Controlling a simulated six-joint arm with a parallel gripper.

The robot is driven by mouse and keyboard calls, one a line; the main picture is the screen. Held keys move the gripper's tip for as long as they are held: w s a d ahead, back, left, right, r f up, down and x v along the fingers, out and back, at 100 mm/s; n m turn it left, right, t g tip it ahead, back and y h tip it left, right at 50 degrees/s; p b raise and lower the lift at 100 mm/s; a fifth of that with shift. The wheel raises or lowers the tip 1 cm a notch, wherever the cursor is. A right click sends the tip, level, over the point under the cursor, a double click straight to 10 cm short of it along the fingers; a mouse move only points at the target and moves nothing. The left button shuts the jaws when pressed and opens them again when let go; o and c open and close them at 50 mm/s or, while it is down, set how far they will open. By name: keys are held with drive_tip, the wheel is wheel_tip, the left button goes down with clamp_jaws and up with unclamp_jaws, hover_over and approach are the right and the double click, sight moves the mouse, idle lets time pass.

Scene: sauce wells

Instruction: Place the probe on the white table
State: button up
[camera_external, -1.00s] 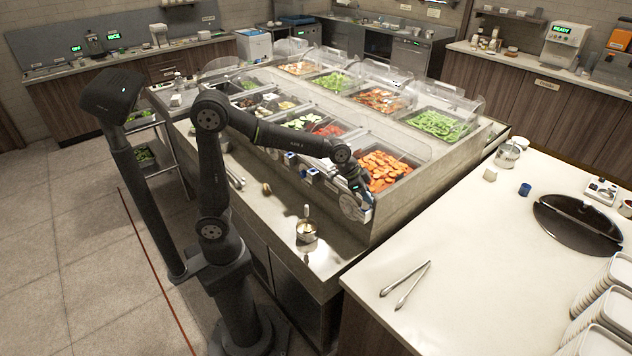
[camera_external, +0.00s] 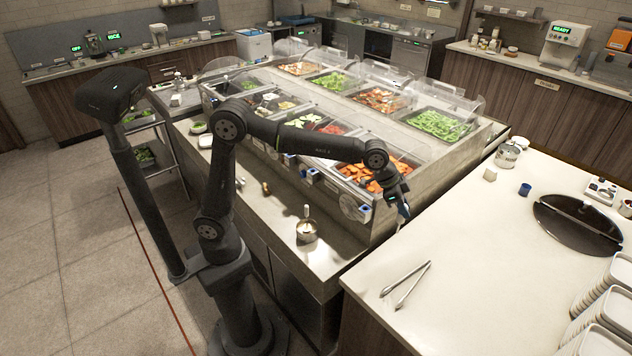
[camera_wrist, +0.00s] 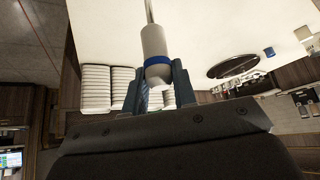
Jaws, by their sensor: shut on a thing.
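My gripper (camera_external: 402,207) is shut on the probe, near the left edge of the white table (camera_external: 480,270) in the external view. The probe (camera_wrist: 154,42) shows in the wrist view as a white handle with a blue band and a thin metal rod, held between the two fingers (camera_wrist: 160,85). In the external view the probe is small and its tip is hard to make out. In the wrist view the white table (camera_wrist: 215,35) lies beyond the probe. I cannot tell how high the probe is above it.
Metal tongs (camera_external: 405,284) lie on the near left part of the white table. A blue cup (camera_external: 525,189), a black round lid (camera_external: 578,222) and stacked white trays (camera_external: 602,305) stand farther right. The table's middle is clear. The food counter (camera_external: 440,187) with clear covers lies left.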

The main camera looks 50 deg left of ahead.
drive_tip(key=s+d+f+m, duration=0.1)
drive_tip(key=s+d+f, duration=0.4)
drive_tip(key=d, duration=0.4)
drive_tip(key=s+d+f+m+g, duration=0.1)
drive_tip(key=s+d+f, duration=0.1)
drive_tip(key=s+d, duration=0.7)
drive_tip(key=s+d+f+m, duration=0.1)
drive_tip(key=s+d+f, duration=0.35)
drive_tip(key=d, duration=0.55)
drive_tip(key=w+f, duration=1)
drive_tip(key=w, duration=0.1)
drive_tip(key=shift+d+f+h, duration=0.15)
drive_tip(key=shift+d+h, duration=0.2)
drive_tip(key=shift+h, duration=0.05)
drive_tip(key=shift+f, duration=0.1)
drive_tip(key=o, duration=0.6)
drive_tip(key=shift+f, duration=0.1)
drive_tip(key=shift+c, duration=0.2)
drive_tip(key=o, duration=0.4)
drive_tip(key=shift+o, duration=0.2)
